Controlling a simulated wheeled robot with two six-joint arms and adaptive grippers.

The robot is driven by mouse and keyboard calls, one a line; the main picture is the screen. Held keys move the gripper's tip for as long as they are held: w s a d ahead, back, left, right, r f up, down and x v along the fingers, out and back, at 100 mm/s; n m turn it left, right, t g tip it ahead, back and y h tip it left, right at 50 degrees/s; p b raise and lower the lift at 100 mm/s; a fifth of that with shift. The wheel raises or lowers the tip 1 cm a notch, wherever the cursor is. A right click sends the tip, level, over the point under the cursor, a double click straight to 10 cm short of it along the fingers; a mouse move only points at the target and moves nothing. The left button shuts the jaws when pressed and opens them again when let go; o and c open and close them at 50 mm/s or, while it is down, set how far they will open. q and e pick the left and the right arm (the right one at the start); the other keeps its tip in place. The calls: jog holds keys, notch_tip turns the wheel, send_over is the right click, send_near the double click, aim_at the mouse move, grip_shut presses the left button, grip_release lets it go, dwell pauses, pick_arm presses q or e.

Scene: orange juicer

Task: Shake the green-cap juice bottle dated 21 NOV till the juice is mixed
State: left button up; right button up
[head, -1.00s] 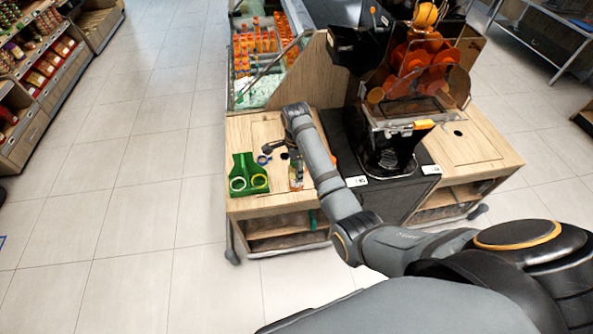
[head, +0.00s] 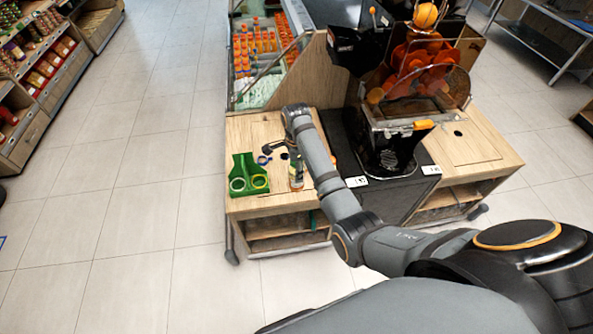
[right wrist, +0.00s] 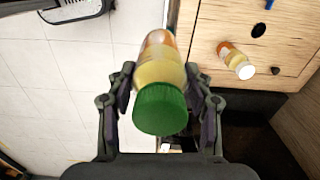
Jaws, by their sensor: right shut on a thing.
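In the right wrist view a bottle with a green cap (right wrist: 160,108) and orange-yellow juice sits between the two fingers of my right gripper (right wrist: 160,95), which is shut on it. The cap faces the camera and the bottle is tilted away from it. The juice looks darker orange at the far end and paler yellow near the cap. No date is readable. In the head view my right arm reaches over the wooden counter (head: 245,133); a small bottle (head: 296,178) shows beside the arm, and I cannot tell which bottle it is. My left gripper is not in view.
A white-capped bottle (right wrist: 237,62) is on the wood in the right wrist view. The orange juicer (head: 405,125) stands right of my arm. A case of bottles (head: 262,45) is behind. Floor at left is clear.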

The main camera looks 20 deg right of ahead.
jog(key=shift+f+b, duration=0.4)
jog(key=shift+f, duration=1.35)
dwell(0.8)
jog(key=shift+f, duration=0.1)
